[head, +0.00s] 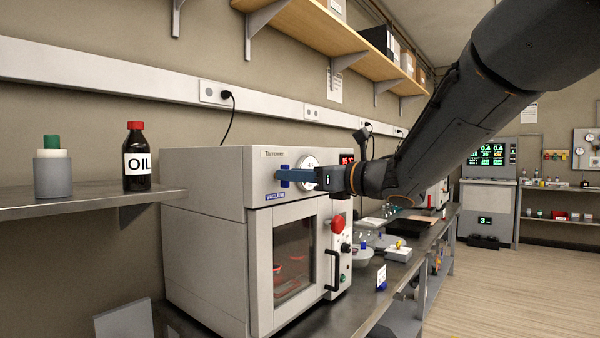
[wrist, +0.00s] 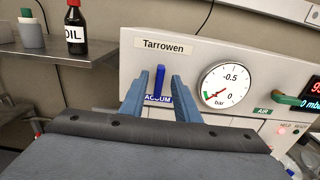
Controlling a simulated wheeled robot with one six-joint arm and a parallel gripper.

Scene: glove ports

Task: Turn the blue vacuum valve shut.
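The blue vacuum valve (wrist: 160,78) is on the front panel of the grey oven (head: 205,215), above the VACUUM label. Its handle stands upright in the wrist view, and part of it shows in the head view (head: 285,183). My gripper (wrist: 159,75) reaches the panel with its two blue fingers on either side of the handle. Gaps show between the handle and both fingers, so it is open and not gripping. In the head view the fingers of my gripper (head: 282,174) partly cover the valve.
A round pressure gauge (wrist: 229,86) sits just right of the valve. A green AIR handle (wrist: 289,101) is farther right. A red knob (head: 338,224) is below on the oven front. An oil bottle (head: 137,158) stands on the left shelf (head: 90,203).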

